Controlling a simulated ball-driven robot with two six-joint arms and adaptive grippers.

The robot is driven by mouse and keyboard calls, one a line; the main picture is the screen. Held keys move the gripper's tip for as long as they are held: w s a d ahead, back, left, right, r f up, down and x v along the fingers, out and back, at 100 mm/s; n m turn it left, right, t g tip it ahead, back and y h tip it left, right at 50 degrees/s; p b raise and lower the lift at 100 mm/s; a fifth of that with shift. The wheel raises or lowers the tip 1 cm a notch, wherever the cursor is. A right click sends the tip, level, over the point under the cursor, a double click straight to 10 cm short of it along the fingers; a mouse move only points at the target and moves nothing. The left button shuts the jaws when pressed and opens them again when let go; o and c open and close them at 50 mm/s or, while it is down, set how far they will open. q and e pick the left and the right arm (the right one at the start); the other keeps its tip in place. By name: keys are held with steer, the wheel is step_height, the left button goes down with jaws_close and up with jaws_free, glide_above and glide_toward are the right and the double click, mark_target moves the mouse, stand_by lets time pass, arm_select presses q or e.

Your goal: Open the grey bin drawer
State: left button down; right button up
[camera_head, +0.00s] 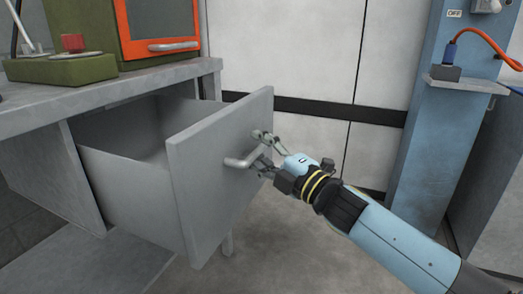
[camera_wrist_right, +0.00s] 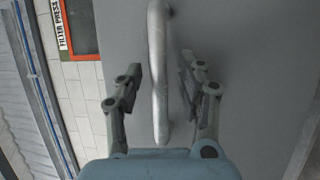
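The grey bin drawer (camera_head: 215,165) stands pulled out from under the workbench in the head view, with its empty-looking inside partly showing. Its bar handle (camera_head: 243,160) is on the front panel. My right gripper (camera_head: 262,150) is at the handle end of the front panel. In the right wrist view, the handle (camera_wrist_right: 158,85) runs between the two fingers of my right gripper (camera_wrist_right: 161,70), with a gap on each side. The fingers are spread and do not appear to grip the bar. My left gripper is in neither view.
The workbench top (camera_head: 110,92) carries a green and orange cabinet (camera_head: 158,25) and a green box with a red block (camera_head: 72,43). A blue column (camera_head: 437,130) with an orange cable stands at the right. Floor in front of the drawer is clear.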

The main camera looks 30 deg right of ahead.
steer(key=v, duration=1.2)
steer(key=shift+r, duration=0.15)
